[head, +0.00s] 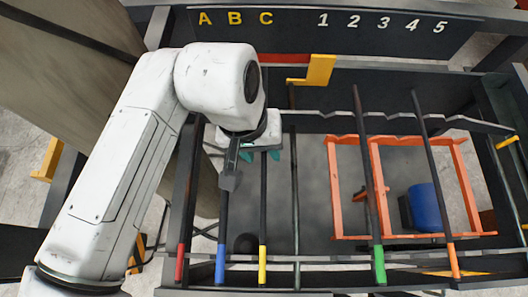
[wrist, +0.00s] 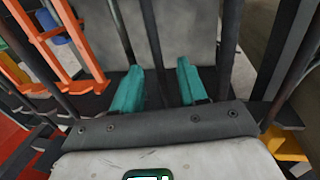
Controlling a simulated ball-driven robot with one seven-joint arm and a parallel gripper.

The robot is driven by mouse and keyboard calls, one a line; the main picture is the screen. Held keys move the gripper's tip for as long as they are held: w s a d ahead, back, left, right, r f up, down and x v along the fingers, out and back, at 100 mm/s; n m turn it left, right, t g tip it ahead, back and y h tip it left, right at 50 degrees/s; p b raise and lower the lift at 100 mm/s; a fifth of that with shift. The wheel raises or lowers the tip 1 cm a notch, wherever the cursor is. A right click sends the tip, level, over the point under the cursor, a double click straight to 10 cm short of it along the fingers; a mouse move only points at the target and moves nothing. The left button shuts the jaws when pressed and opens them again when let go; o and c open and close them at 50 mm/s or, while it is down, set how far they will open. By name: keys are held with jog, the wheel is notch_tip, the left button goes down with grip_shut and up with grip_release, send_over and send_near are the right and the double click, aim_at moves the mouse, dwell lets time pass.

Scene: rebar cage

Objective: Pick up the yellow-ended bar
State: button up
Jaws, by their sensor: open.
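The yellow-ended bar (head: 263,215) is a thin dark rod with a yellow lower end, standing between the blue-ended bar (head: 221,240) and a plain grey bar (head: 296,210) in the head view. My gripper (head: 262,156) is open at its upper part, with one teal finger showing on each side of it. In the wrist view my gripper (wrist: 158,86) shows both teal fingers apart. A dark bar (wrist: 152,40), which appears to be the yellow-ended one, runs between them, closer to the left finger. Its yellow end is out of that view.
A red-ended bar (head: 181,262) stands at left; a green-ended bar (head: 379,262) and an orange-ended bar (head: 453,260) stand at right. A notched dark rail (head: 330,122) crosses behind. An orange frame (head: 335,190) and a blue cylinder (head: 425,208) lie beyond the bars.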

grip_shut()
dwell(0.3)
dwell(0.3)
